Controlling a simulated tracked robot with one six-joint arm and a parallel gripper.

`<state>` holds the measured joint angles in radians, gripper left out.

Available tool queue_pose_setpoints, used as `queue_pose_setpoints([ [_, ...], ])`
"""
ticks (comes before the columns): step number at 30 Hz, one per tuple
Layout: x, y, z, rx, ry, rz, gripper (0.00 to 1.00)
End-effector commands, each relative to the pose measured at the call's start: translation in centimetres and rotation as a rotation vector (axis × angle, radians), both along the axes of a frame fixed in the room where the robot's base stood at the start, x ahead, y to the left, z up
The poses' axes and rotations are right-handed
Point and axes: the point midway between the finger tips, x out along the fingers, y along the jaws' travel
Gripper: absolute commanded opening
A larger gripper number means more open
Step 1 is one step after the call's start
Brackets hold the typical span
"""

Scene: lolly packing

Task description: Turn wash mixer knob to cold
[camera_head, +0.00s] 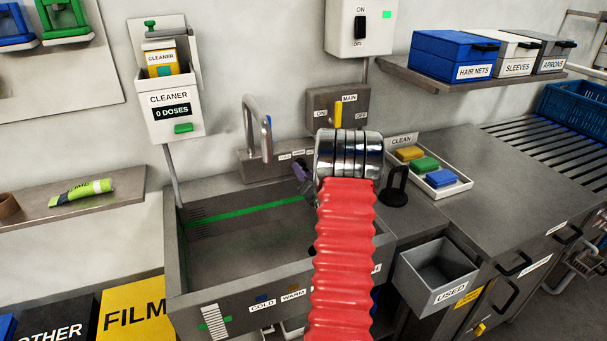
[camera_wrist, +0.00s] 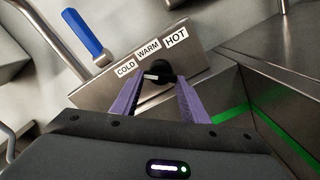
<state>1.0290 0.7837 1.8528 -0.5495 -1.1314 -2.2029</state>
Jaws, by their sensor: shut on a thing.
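The wash mixer knob (camera_wrist: 160,72) is small and black with a white mark, on a tilted metal panel (camera_wrist: 100,92) in the wrist view. Labels COLD (camera_wrist: 125,69), WARM (camera_wrist: 148,50) and HOT (camera_wrist: 176,37) run along the panel above it. The white mark lies at the knob's left side, toward the COLD label. My gripper (camera_wrist: 160,86) has its purple fingers on either side of the knob, shut on it. In the head view my gripper (camera_head: 303,174) is mostly hidden behind my arm, and the knob is hidden. The mixer panel (camera_head: 255,165) shows behind the sink.
A tap spout (camera_head: 252,118) rises left of my gripper above the sink (camera_head: 180,265). Its blue handle (camera_wrist: 84,34) stands left of the labels. A MAIN switch box (camera_head: 320,98) hangs above. A tray of coloured blocks (camera_head: 455,188) and a USED bin (camera_head: 415,278) are right.

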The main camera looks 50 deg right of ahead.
Motion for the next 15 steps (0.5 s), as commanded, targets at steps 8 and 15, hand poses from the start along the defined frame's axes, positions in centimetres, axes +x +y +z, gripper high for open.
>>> queue_pose_setpoints([
  [8,0.19,0.39,-0.56,0.005,0.01,0.008,0.18],
  [15,0.1,0.23,-0.34,0.003,0.006,0.004,0.55],
])
